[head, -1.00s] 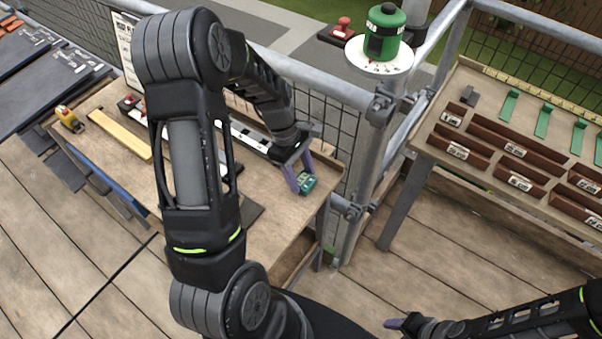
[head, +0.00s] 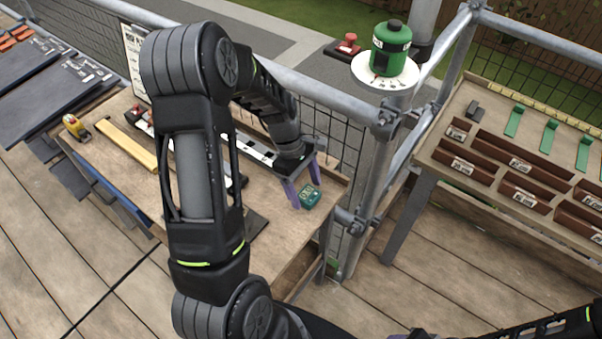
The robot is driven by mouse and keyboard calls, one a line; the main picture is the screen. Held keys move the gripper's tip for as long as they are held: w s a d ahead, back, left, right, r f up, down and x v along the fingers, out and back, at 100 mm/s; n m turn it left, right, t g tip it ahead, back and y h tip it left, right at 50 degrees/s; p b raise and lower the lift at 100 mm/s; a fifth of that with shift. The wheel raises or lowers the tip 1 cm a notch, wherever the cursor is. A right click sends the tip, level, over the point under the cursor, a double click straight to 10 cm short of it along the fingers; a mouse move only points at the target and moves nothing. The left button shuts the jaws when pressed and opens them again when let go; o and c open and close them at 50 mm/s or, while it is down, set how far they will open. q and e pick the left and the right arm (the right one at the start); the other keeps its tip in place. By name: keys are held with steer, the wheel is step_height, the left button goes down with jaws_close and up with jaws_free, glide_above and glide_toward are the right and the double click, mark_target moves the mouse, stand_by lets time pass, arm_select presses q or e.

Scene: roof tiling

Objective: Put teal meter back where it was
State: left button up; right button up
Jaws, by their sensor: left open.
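The teal meter (head: 309,197) is a small box with a pale display. It lies on the wooden workbench (head: 283,225) near its right end. My left gripper (head: 304,185) is open, with its purple fingers spread just above and beside the meter. One finger is left of the meter and the other is behind it; I cannot tell whether either touches it. My right arm shows at the bottom right, but its fingers are mostly cut off by the lower edge.
A yellow tape measure (head: 75,127) and a yellow bar (head: 127,145) lie at the bench's left. A green gas canister (head: 390,50) stands on a white disc by the scaffold post (head: 372,185). A second bench (head: 440,155) at right holds brown bins (head: 515,160).

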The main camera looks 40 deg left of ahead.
arm_select(q)
steer(key=b+v, duration=0.1)
steer(key=v, duration=1.1)
steer(key=shift+d+f, duration=0.1)
stand_by(0.4)
